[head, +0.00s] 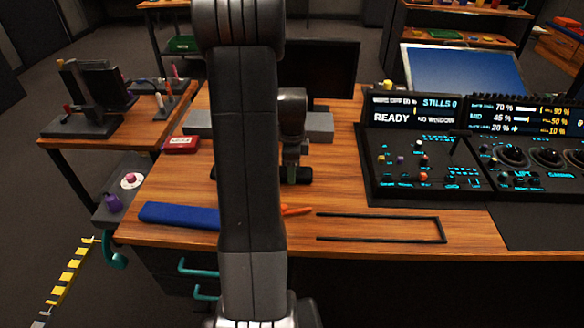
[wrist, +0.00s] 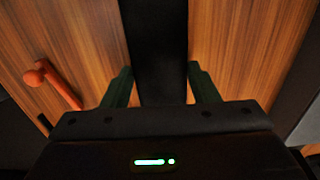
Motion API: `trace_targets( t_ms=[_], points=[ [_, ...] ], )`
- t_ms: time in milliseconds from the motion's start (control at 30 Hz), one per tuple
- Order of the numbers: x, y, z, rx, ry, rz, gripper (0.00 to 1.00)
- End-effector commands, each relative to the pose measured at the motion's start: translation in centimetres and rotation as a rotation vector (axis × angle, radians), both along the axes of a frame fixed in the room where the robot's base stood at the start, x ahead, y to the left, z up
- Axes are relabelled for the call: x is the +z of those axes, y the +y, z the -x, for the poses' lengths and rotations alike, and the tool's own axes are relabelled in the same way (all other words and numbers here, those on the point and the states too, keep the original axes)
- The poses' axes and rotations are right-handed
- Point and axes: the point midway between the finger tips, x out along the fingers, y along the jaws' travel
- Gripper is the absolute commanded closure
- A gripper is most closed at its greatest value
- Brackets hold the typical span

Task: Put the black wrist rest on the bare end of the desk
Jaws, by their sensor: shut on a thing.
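The black wrist rest (wrist: 160,40) is a long dark bar running up the middle of the wrist view. My gripper (wrist: 160,78) is shut on it, with one green finger on each side. In the head view my gripper (head: 291,165) is over the left part of the wooden desk (head: 345,185). A dark end of the wrist rest (head: 303,174) shows beside it, and my arm hides much of the rest. I cannot tell whether the wrist rest touches the desk.
A blue bar (head: 178,215) lies at the desk's front left. An orange tool (head: 297,211) lies beside my arm. A thin black outline (head: 440,230) marks the front of the desk. The control panel (head: 420,165) stands at right; a red box (head: 181,144) sits at left.

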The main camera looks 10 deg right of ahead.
Motion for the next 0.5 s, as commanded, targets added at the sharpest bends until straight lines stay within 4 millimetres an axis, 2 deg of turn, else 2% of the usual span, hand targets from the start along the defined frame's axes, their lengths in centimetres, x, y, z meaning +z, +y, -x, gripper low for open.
trace_targets(
  t_ms=[67, 100, 200, 500],
  points=[
    [-0.27, 0.00, -0.01, 0.000, 0.000, 0.000, 0.72],
    [-0.33, 0.00, 0.00, 0.000, 0.000, 0.000, 0.44],
    [-0.24, 0.00, 0.00, 0.000, 0.000, 0.000, 0.24],
    [-0.08, 0.00, -0.01, 0.000, 0.000, 0.000, 0.24]
  ],
)
